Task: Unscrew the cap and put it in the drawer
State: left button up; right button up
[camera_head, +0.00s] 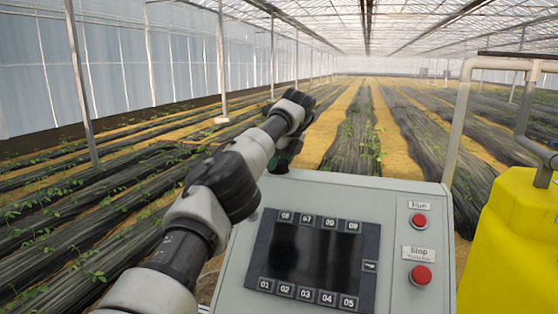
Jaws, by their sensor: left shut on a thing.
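My left arm reaches in from the lower left across the picture. My left gripper (284,156) is at its far end, just behind the top edge of the control box. It is small, dark and partly covered by my own wrist and the box. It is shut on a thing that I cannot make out. I see no cap and no drawer in this view. My right gripper is not in view.
A grey control box (397,265) with a dark screen (310,257), a red Run button (419,221) and a red Stop button (420,275) stands in front. A yellow tank (515,245) and a pale pipe (461,115) are at right. Crop rows lie beyond.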

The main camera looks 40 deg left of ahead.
pick_arm(q)
jog(key=o, duration=1.3)
